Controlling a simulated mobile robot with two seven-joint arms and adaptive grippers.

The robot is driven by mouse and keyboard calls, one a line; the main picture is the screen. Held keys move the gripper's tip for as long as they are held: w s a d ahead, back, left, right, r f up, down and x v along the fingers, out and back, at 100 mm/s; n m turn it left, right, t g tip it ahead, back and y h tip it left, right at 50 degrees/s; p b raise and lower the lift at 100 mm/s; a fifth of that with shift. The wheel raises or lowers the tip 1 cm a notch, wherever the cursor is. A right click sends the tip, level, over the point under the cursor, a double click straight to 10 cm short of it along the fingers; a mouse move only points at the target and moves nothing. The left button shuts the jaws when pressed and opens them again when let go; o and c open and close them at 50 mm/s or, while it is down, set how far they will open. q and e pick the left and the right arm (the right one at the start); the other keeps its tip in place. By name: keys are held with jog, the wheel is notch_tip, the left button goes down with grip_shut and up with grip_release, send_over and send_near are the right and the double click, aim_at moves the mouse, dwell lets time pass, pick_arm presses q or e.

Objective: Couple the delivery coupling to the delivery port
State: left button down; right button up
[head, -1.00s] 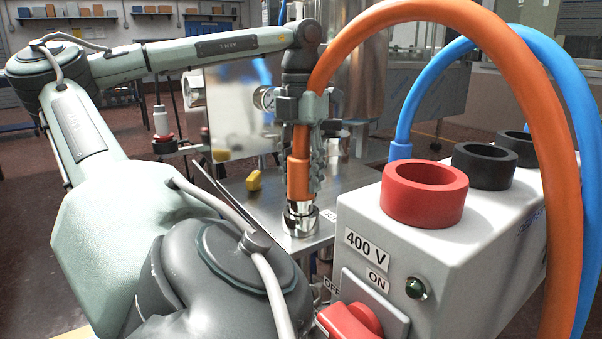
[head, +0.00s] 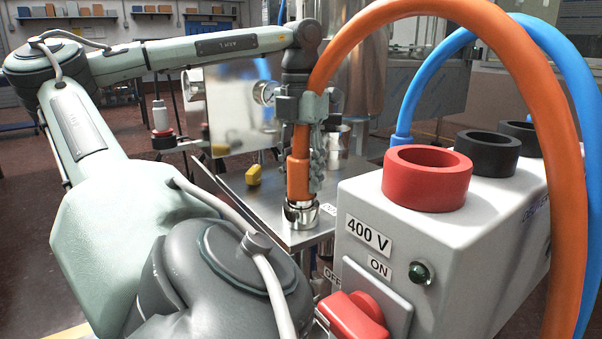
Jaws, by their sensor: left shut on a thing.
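My left gripper (head: 304,172) points straight down and is shut around the lower end of an orange hose (head: 427,5). The orange sleeve and chrome end of the delivery coupling (head: 298,178) stand upright below and beside the fingers. The coupling's lower end meets a round chrome fitting (head: 301,220), apparently the delivery port, near the front corner of a steel table top. They look in line and touching; I cannot tell whether they are locked. The fingers and sleeve hide part of the joint. My right gripper is out of view.
A grey 400 V box (head: 445,250) with red (head: 427,180) and black (head: 487,155) rings and a red switch (head: 352,318) stands close at right. A blue hose (head: 430,85) arches behind.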

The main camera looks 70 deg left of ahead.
pick_arm(q)
jog(key=shift+f+b, duration=0.25)
jog(key=shift+b, duration=0.2)
dwell(1.0)
jog(key=c, duration=0.7)
grip_release()
jog(key=shift+c, duration=0.2)
notch_tip(320, 180, up, 12)
